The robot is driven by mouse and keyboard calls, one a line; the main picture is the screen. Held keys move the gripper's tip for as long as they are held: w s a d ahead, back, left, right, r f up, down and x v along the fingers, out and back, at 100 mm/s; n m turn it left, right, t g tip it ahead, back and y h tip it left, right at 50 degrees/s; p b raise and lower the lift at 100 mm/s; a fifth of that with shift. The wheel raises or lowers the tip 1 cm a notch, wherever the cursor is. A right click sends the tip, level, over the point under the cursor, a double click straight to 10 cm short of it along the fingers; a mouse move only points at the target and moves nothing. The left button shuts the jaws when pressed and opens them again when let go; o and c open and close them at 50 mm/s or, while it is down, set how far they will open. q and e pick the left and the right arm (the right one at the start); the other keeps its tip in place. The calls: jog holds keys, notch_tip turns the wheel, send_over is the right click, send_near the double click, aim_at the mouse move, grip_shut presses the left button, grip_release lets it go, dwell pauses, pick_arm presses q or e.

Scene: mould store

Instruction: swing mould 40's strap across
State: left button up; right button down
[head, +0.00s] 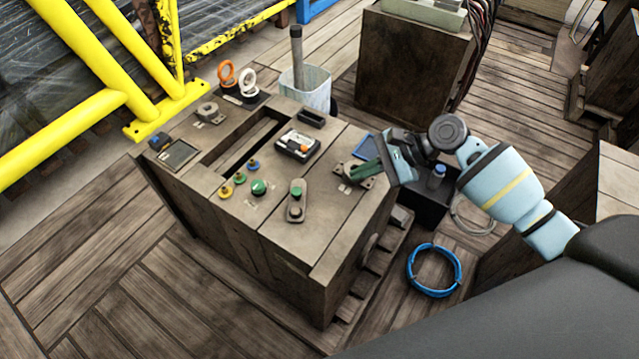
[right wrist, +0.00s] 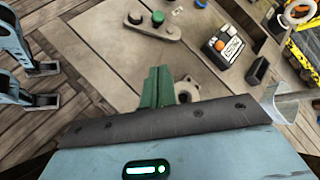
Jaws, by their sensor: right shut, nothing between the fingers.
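A grey metal strap (head: 296,202) with rounded ends lies on top of the wooden block, a green knob (head: 297,192) near one end. The strap also shows at the top of the right wrist view (right wrist: 150,28). No number is readable on the block. My right gripper (head: 357,178) has its green fingers shut and empty, over the block's right edge beside a round metal fitting (head: 342,171). The fingers (right wrist: 160,72) partly cover this fitting in the right wrist view. My left gripper (right wrist: 45,84) is open and empty at that view's left edge, out of the head view.
A blue coil (head: 434,270) lies on the floor at right. Yellow rails (head: 70,135) stand at left.

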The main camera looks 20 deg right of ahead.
aim_at(306, 194)
jog(key=m, duration=0.1)
jog(key=d+m, duration=0.1)
jog(key=m, duration=0.2)
jog(key=shift+s+d+r+h+p, duration=0.2)
jog(key=shift+s+r+h+p, duration=0.1)
jog(key=shift+r+p, duration=0.1)
jog(key=shift+s+d+m, duration=0.1)
jog(key=shift+d+m, duration=0.2)
jog(key=shift+m, duration=0.8)
jog(key=shift+a+f, duration=0.45)
jog(key=b+x, duration=0.1)
jog(key=x, duration=0.8)
jog(key=shift+d+f+b, duration=0.1)
jog(key=shift+b, duration=0.25)
jog(key=shift+w+a, duration=0.25)
jog(key=shift+a, duration=0.3)
jog(key=shift+w+a, duration=0.25)
jog(key=shift+a, duration=0.3)
jog(key=shift+w+a, duration=0.25)
jog(key=shift+a, duration=0.45)
jog(key=shift+d+g, duration=0.1)
jog(key=shift+g, duration=0.2)
